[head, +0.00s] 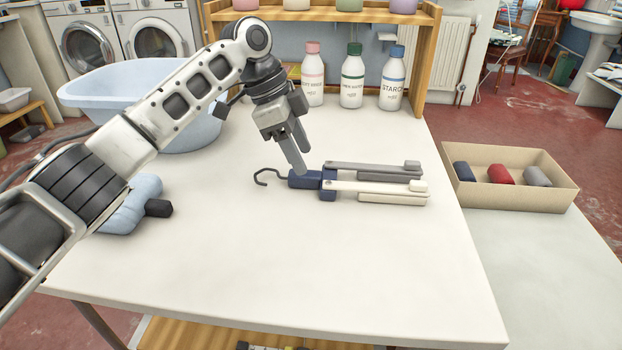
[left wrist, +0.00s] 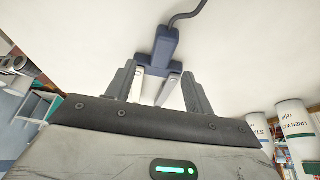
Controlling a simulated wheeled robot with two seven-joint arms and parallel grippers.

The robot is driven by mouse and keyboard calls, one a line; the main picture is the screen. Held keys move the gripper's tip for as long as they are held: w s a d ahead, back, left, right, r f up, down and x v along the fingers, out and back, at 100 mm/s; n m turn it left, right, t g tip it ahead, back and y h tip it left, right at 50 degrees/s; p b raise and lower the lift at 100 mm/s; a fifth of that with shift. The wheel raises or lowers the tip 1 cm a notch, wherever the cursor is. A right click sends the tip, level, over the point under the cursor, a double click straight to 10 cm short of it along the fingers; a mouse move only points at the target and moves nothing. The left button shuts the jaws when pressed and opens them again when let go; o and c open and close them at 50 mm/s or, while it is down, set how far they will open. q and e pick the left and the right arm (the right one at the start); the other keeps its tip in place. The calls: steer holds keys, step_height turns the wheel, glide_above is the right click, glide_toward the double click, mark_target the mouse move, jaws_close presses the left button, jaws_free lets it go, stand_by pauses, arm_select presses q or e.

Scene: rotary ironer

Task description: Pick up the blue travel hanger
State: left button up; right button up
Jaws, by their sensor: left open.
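The travel hanger (head: 329,184) lies folded on the white table, right of the middle. It has a blue body, a dark hook pointing left, and grey and white arms stretching right. My left gripper (head: 300,168) hangs over the blue body near the hook end, fingers pointing down. In the left wrist view, the open fingers of my left gripper (left wrist: 157,85) show to either side of the hanger arms, with the blue body (left wrist: 164,48) beyond them. Nothing is held between the fingers. I cannot tell how small the gap to the hanger is. My right gripper is not in view.
The white table (head: 300,270) is clear in front. A pale blue basin (head: 95,95) stands at back left, a light blue item (head: 135,205) at left. Several bottles (head: 352,80) stand behind. A cardboard box (head: 510,195) with rolled items stands right.

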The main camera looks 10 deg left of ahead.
mark_target(310, 173)
arm_select(q)
steer(key=x, duration=0.4)
steer(key=shift+f, duration=0.45)
steer(key=c, duration=1.1)
steer(key=shift+r, duration=0.15)
step_height(310, 173, up, 10)
step_height(310, 173, down, 7)
steer(key=shift+f, duration=0.15)
